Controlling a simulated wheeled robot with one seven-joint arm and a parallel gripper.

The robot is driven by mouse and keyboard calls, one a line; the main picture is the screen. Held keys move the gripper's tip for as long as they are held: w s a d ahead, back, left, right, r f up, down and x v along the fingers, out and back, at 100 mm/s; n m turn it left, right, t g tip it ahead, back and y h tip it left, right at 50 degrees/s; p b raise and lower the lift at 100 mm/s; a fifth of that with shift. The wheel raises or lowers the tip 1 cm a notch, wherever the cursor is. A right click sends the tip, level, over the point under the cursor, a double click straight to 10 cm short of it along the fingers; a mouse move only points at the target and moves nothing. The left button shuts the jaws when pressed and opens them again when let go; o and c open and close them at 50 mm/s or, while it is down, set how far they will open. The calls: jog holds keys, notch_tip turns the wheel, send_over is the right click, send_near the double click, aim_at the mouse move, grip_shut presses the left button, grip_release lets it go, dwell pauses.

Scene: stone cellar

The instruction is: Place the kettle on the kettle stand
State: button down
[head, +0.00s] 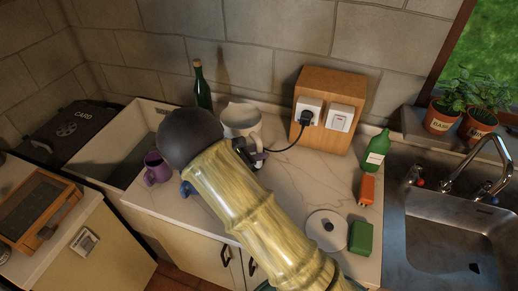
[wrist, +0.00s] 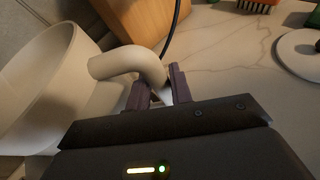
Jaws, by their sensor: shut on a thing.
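The cream kettle (head: 241,119) stands at the back of the marble counter, partly behind my arm's dark rounded end. Its wide body (wrist: 38,85) fills the left of the wrist view, and its curved handle reaches toward my gripper. My gripper (wrist: 158,90) is shut on the kettle's handle, with one dark finger on each side. In the head view the gripper (head: 256,157) is small and partly hidden. A flat white disc (head: 316,241) with a dark centre lies at the counter's front; I cannot tell whether it is the kettle stand or a lid. The kettle's underside is hidden.
A black cord runs from the wooden socket box (head: 341,82) toward the kettle; its end is hidden. A dark bottle (head: 202,90) and purple mug (head: 157,168) are left. A green bottle (head: 377,151), orange brush (head: 367,190) and green block (head: 361,238) are right, beside the sink (head: 440,225).

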jog(key=shift+r, duration=0.15)
jog(key=c, duration=1.3)
grip_release()
jog(key=shift+s, duration=0.1)
jog(key=shift+o, duration=0.2)
jog(key=b+v, duration=0.3)
jog(key=v, duration=0.8)
jog(key=shift+s+a+r, duration=0.15)
jog(key=shift+a, duration=0.2)
